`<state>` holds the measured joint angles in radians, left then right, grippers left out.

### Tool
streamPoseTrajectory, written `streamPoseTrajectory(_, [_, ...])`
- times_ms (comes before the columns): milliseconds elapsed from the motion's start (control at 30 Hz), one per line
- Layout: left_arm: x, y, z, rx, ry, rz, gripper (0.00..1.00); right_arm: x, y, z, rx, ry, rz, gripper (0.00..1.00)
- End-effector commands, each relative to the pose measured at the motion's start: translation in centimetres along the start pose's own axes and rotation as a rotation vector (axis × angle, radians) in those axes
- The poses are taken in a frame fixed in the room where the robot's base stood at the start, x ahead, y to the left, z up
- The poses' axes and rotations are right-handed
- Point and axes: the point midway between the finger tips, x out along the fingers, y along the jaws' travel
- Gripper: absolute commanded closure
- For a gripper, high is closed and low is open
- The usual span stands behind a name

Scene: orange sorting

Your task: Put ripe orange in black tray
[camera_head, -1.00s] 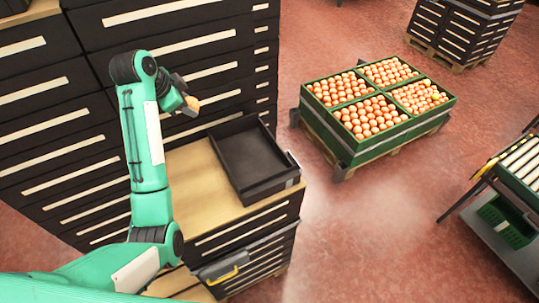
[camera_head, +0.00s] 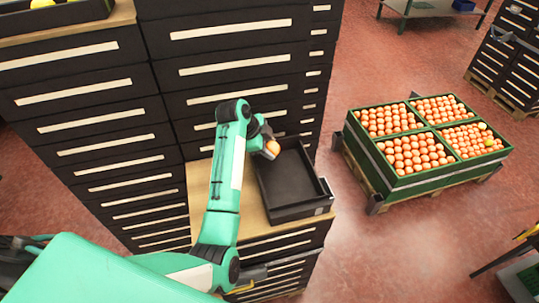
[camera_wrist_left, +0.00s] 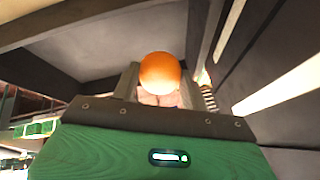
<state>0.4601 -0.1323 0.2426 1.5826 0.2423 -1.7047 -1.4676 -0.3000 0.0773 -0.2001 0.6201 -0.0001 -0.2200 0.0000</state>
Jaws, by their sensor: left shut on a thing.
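My left gripper (camera_head: 268,147) is shut on a ripe orange (camera_head: 273,147). In the head view it is at the far left part of the black tray (camera_head: 328,192), seemingly above it; the exact height is hard to tell. The tray is open and its visible floor is empty. It rests on a wooden top (camera_head: 201,190) of a low black drawer stack. In the left wrist view the orange (camera_wrist_left: 160,72) sits between the fingertips, with dark surfaces behind it. My right gripper is not in view.
Tall black drawer stacks (camera_head: 232,75) stand just behind the wooden top. To the right, green crates (camera_head: 393,178) full of oranges stand on a pallet. Red floor (camera_head: 350,250) lies clear between. Another black tray (camera_head: 60,17) with yellow fruit is at the upper left.

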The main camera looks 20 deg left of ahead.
Motion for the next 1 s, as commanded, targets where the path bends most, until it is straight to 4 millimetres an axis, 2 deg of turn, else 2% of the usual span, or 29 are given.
streamPoseTrajectory(500, [4.9,1.4,2.6,-0.001,0.001,0.000,0.79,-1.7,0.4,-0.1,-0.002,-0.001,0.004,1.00])
streamPoseTrajectory(867, [5.2,1.6,2.9,0.000,-0.001,0.000,0.79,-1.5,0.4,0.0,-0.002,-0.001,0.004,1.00])
streamPoseTrajectory(900, [5.2,1.5,2.8,0.000,-0.001,-0.001,0.48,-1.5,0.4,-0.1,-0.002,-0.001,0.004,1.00])
streamPoseTrajectory(967, [5.2,1.5,2.8,0.000,-0.001,-0.001,0.36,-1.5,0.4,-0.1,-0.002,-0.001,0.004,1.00])
streamPoseTrajectory(1000, [5.2,1.5,2.8,0.000,0.000,-0.001,0.34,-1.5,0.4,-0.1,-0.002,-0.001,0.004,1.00])
